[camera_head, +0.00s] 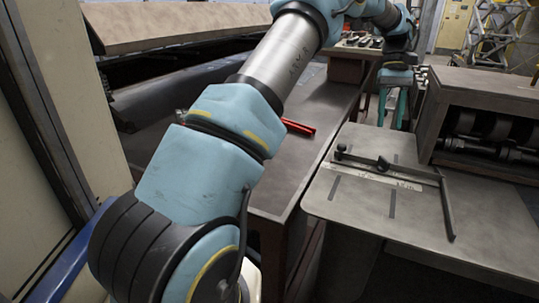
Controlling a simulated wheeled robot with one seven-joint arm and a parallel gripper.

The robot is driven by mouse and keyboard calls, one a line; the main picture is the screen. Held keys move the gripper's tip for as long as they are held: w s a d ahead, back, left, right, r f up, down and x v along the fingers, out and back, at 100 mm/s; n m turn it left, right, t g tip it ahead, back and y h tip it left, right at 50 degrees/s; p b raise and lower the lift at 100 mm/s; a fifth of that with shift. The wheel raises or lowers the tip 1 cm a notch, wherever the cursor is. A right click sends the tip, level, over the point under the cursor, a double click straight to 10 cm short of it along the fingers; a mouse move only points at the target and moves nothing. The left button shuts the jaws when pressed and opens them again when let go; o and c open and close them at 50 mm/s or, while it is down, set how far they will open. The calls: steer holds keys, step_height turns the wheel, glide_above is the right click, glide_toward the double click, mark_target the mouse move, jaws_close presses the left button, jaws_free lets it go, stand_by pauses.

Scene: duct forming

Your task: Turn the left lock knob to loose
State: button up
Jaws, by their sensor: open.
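A flat grey machine table (345,215) stands on the right, with a dark guide bar (410,172) lying across it. Two small dark knobs sit on the bar: the left lock knob (340,150) near its left end and another knob (382,163) near its middle. They are too small to tell whether either is loose or tight. My gripper (391,121) hangs beyond the far edge of the table, up and right of the left knob in the picture. Its teal fingers point down, apart and empty, and it touches neither knob.
A machine with dark rollers (490,128) borders the table on the right. A bench with a red-handled tool (298,127) lies to the left, partly behind my arm. The table has dark slots and a pale scale strip; its front is clear.

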steer(key=a+f+t, duration=0.3)
steer(key=a, duration=1.3)
steer(key=s+a+f+t, duration=0.1)
steer(key=s+a, duration=0.3)
steer(key=a, duration=0.4)
steer(key=s+a+f+t+h+b, duration=0.1)
steer(key=s+a+f, duration=0.1)
steer(key=s+a, duration=0.2)
steer(key=shift+a+f+n+b, duration=0.25)
steer(key=shift+a+n+b, duration=0.05)
steer(key=shift+a, duration=1.55)
